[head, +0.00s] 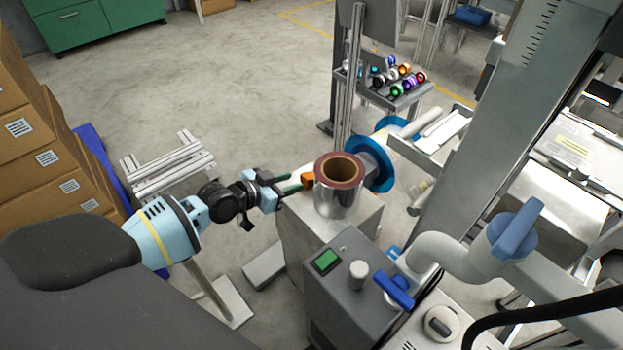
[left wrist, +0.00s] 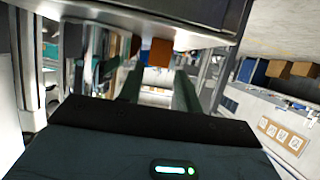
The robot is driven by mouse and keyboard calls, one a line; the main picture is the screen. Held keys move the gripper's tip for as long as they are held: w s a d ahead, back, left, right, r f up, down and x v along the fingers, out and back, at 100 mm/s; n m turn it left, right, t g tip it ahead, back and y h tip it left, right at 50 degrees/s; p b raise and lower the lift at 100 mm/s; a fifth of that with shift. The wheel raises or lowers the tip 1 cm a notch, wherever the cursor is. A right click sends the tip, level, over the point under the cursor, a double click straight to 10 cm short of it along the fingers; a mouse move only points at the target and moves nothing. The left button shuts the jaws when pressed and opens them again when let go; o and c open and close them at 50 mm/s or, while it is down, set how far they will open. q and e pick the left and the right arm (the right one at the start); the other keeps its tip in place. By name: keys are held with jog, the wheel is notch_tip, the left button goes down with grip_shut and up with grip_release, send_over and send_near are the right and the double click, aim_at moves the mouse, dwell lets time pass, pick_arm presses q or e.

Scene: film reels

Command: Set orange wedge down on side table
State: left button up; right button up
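The orange wedge (head: 307,179) is a small block touching or just beside the left side of the shiny film reel (head: 338,198). In the left wrist view the wedge (left wrist: 160,52) shows ahead, near the fingertips, below a shiny surface. My left gripper (head: 298,182) reaches in from the left with its green fingers pointing at the wedge. In the left wrist view its two fingers (left wrist: 158,88) stand apart with a gap to each side of the wedge. I cannot tell which surface is the side table. My right gripper is not in view.
The reel stands on a pale metal block (head: 365,222). A grey control box (head: 345,292) with a green screen is in front. A blue-flanged roller (head: 372,166) is behind the reel. A low aluminium frame (head: 170,163) and cardboard boxes (head: 40,150) stand left. Open floor lies beyond.

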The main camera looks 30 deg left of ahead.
aim_at(303, 179)
pick_arm(q)
jog(key=shift+w, duration=0.2)
jog(key=shift+w+d+f, duration=0.15)
jog(key=shift+w, duration=0.1)
jog(key=shift+b+x, duration=0.6)
jog(key=shift+x, duration=1.65)
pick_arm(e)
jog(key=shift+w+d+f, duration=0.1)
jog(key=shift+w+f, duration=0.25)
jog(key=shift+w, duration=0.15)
pick_arm(q)
jog(key=shift+c, duration=0.3)
jog(key=c, duration=0.6)
jog(key=shift+c, duration=0.2)
